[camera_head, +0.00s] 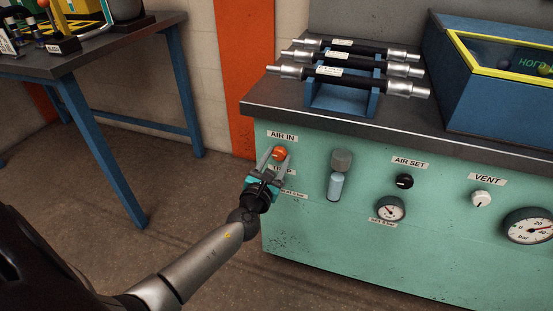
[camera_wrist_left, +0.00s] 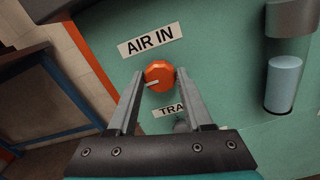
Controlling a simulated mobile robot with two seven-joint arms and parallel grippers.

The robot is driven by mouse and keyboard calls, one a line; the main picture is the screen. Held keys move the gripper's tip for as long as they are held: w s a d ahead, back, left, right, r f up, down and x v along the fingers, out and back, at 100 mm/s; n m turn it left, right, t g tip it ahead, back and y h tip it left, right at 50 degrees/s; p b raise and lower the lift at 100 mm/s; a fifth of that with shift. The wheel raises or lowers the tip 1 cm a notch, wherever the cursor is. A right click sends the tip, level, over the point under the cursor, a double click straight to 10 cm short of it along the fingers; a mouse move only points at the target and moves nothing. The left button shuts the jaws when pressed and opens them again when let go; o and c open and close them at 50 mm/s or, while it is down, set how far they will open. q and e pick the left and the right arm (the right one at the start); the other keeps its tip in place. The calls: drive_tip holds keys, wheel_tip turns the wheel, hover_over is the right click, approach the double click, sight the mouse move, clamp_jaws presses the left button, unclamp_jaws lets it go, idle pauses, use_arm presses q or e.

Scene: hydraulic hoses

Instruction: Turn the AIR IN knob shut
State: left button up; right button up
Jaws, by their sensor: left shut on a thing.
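The orange AIR IN knob (camera_head: 280,153) is on the green panel of the bench, just below the AIR IN label (camera_head: 282,136). In the left wrist view the knob (camera_wrist_left: 159,76) sits between my left gripper's fingertips, with a pale pointer mark facing lower left. My left gripper (camera_head: 272,157) is shut on the knob from the front, one finger at each side. The label below the knob is partly hidden by the fingers. My right gripper is not in view.
To the right on the panel are a clear filter bowl (camera_head: 336,187), the black AIR SET knob (camera_head: 404,181), the white VENT knob (camera_head: 481,198) and gauges (camera_head: 390,209). Hoses (camera_head: 345,75) lie on a blue rack on the bench top. A blue-legged table (camera_head: 105,150) stands at left.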

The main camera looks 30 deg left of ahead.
use_arm(q)
clamp_jaws()
